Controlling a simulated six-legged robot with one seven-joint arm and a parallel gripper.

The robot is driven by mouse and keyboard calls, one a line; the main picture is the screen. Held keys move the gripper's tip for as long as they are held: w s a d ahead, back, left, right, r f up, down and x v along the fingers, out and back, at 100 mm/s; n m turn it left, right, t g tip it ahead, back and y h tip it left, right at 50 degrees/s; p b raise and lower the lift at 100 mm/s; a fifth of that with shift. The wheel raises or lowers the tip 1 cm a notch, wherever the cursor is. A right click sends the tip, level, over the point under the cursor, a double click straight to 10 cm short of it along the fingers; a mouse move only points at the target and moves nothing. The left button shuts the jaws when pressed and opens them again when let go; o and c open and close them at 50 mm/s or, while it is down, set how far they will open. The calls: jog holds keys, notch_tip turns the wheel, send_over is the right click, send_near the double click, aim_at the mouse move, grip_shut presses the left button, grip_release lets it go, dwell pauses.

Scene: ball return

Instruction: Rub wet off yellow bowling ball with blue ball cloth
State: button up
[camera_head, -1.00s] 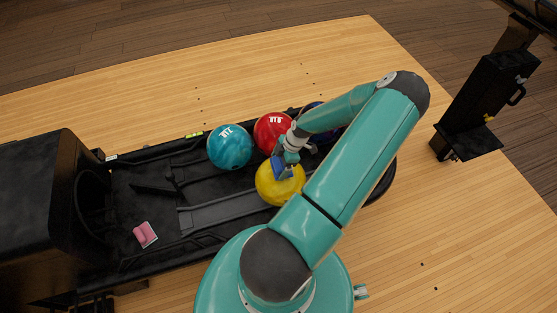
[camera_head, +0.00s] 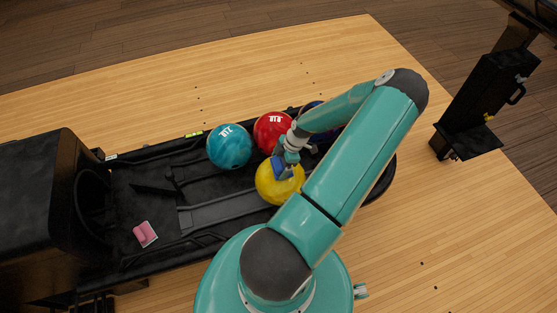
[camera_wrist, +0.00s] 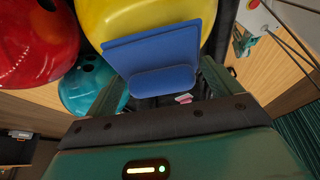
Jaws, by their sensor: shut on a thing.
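The yellow bowling ball (camera_head: 279,187) sits on the black ball return, partly hidden by my arm in the head view. It fills the top of the wrist view (camera_wrist: 110,18). The blue ball cloth (camera_head: 284,168) is a flat blue pad with a thicker grip part. In the wrist view the cloth (camera_wrist: 158,52) lies against or just in front of the yellow ball's surface; I cannot tell if they touch. My gripper (camera_wrist: 160,84) is shut on the cloth's thicker part, above the yellow ball. Any wet on the ball cannot be made out.
A teal ball (camera_head: 230,146) and a red ball (camera_head: 272,132) sit behind the yellow one on the ball return (camera_head: 165,215). A dark blue ball is mostly behind my arm. A pink item (camera_head: 145,233) lies at the left. A black stand (camera_head: 480,100) is at the right.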

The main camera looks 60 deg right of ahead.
jog(key=shift+s+a, duration=0.25)
jog(key=shift+a, duration=0.05)
jog(key=shift+w+d+r, duration=0.1)
jog(key=shift+w+d, duration=0.8)
jog(key=shift+d, duration=0.05)
jog(key=shift+s+a, duration=0.9)
jog(key=shift+r, duration=2.9)
jog(key=shift+r, duration=1.5)
jog(key=shift+w, duration=0.25)
